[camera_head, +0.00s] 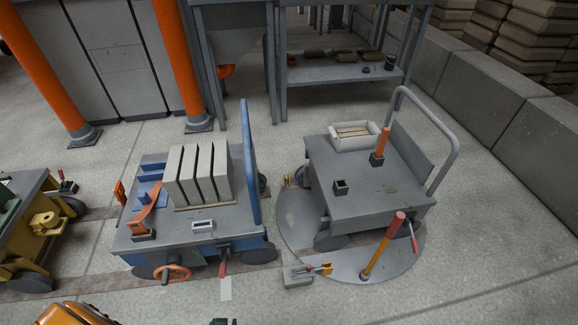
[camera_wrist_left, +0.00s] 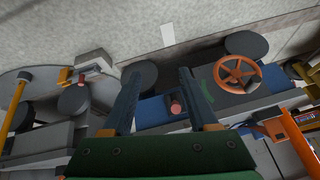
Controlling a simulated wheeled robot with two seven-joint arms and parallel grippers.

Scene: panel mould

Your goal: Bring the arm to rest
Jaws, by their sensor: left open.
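My left gripper (camera_wrist_left: 160,75) is open in the left wrist view, with its two dark fingers spread apart and nothing between them. Beyond the fingers are the grey floor and the side of the blue panel-mould cart (camera_head: 215,228), with its orange handwheel (camera_wrist_left: 238,74) to the right of the fingers. A red handle end (camera_wrist_left: 177,104) shows between the fingers, farther off on the cart's side. In the head view only a small dark green piece shows at the bottom edge, and I cannot tell whether it is the gripper. My right gripper is in neither view.
Upright pale panels (camera_head: 198,176) stand on the blue cart. A grey cart (camera_head: 365,200) with a white tray (camera_head: 352,143) stands on a round plate to the right. Bare floor (camera_head: 480,250) lies at right.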

